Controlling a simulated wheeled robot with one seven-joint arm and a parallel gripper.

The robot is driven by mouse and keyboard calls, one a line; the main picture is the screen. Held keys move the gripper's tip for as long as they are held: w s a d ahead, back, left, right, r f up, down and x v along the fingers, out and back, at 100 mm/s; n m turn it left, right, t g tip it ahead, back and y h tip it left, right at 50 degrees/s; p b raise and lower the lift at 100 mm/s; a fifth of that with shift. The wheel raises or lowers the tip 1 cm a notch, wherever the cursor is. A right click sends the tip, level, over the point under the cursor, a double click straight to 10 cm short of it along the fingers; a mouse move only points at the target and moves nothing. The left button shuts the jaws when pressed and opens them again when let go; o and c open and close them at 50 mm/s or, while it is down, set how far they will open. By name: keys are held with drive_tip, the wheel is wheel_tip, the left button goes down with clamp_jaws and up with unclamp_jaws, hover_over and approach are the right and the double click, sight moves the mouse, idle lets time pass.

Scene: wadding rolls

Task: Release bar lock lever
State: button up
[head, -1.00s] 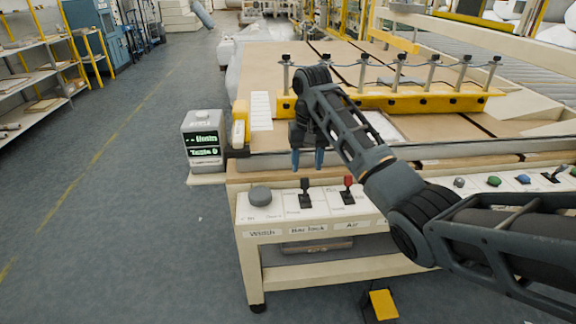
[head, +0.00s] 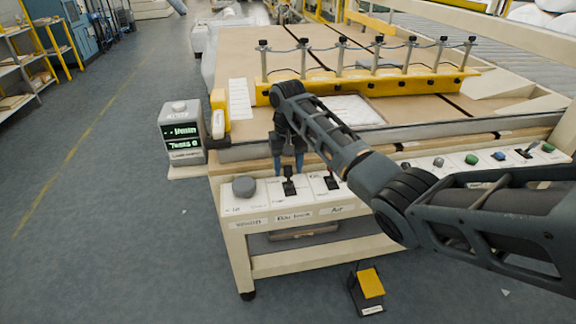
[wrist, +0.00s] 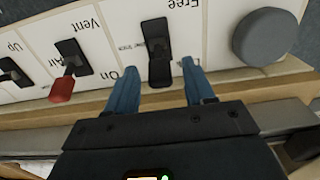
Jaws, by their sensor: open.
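The bar lock lever (head: 289,186) is a black lever on the white control panel, above the label "Bar lock". In the wrist view the lever (wrist: 157,45) stands near the word "Free". My gripper (head: 288,168) is open and empty, pointing down just behind the lever. In the wrist view its two blue fingers (wrist: 161,82) show on either side of the lever's lower part, with gaps on both sides. I cannot tell whether the fingertips are level with the lever. The yellow clamp bar (head: 400,87) with several posts lies across the table.
A red-tipped air lever (head: 331,180) stands right of the bar lock lever, and a grey width knob (head: 244,187) stands left. A display box (head: 182,132) is at the table's left corner. A yellow foot pedal (head: 370,283) is on the floor. Floor at left is clear.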

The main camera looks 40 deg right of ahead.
clamp_jaws()
idle(0.3)
